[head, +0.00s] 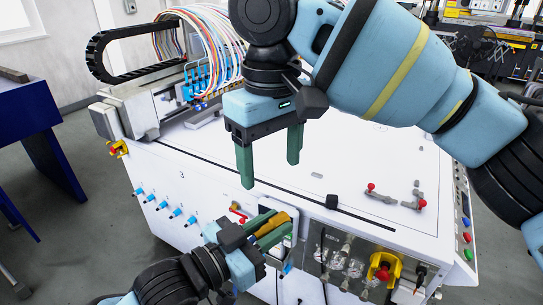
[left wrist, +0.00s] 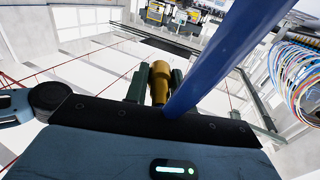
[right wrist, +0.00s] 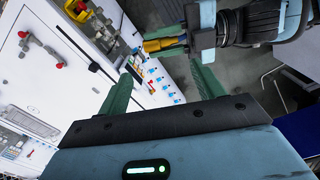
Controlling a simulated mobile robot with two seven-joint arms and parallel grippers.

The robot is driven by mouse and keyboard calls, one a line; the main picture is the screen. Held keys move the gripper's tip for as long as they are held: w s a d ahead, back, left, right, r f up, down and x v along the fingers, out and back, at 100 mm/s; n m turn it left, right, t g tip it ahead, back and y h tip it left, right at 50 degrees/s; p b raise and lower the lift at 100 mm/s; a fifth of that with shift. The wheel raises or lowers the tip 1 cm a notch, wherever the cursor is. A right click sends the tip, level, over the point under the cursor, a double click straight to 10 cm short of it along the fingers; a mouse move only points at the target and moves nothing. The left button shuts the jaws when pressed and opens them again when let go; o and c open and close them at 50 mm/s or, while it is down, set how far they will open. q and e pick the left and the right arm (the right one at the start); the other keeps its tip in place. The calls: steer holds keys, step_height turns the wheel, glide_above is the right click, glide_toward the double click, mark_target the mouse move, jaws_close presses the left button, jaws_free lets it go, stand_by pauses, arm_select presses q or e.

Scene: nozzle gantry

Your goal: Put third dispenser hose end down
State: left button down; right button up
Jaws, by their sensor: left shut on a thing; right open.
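My left gripper (head: 275,228) is shut on a yellow-brown hose end (head: 272,224) in front of the white machine's front edge. The same hose end (left wrist: 158,80) shows between the fingers in the left wrist view. A thick blue tube (left wrist: 225,55) runs up right from beside it; I cannot tell whether they are joined. My right gripper (head: 269,170) is open and empty above the machine top, higher than the left one. The right wrist view also shows the yellow hose end (right wrist: 160,43) at the left gripper. Several blue dispenser fittings (head: 162,205) stick out of the machine's front.
The white machine top (head: 340,155) is mostly clear, with small red-knobbed levers (head: 400,199) at right. The nozzle gantry with coloured hoses (head: 205,45) stands at the back left. A red-and-yellow emergency stop (head: 383,270) is on the front. A blue table (head: 30,110) stands at left.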

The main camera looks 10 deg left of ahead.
mark_target(272, 221)
steer(key=shift+f, duration=0.1)
step_height(272, 221, down, 12)
steer(key=shift+r, duration=0.1)
stand_by(0.4)
steer(key=c, duration=0.7)
arm_select(q)
steer(key=c, duration=1.1)
jaws_free()
arm_select(e)
steer(key=shift+o, duration=0.2)
